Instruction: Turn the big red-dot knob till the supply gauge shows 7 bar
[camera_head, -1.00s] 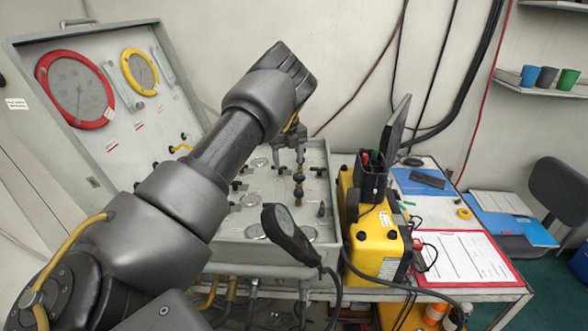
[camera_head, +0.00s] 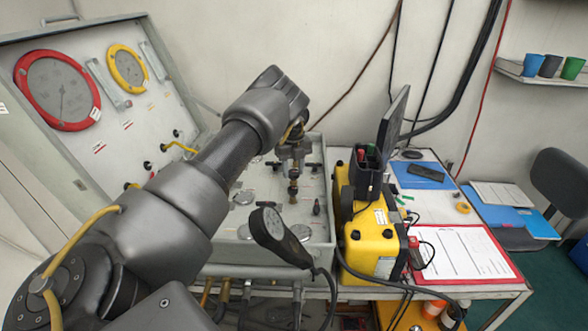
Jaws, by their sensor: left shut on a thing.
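The air panel (camera_head: 255,222) lies flat in an open grey case at the centre. Its raised lid bears a large red-ringed gauge (camera_head: 58,92) and a smaller yellow-ringed gauge (camera_head: 127,68). Their numbers and needles are too small to read surely. My left arm reaches across the lid and panel from the lower left. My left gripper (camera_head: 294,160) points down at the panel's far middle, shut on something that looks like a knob. The jaws and wrist mostly hide that knob, and I see no red dot. My right gripper is out of view.
A black handset (camera_head: 280,237) on a cable sticks up at the panel's front. A yellow case (camera_head: 372,240) stands right of it, and a clipboard (camera_head: 462,252) lies further right.

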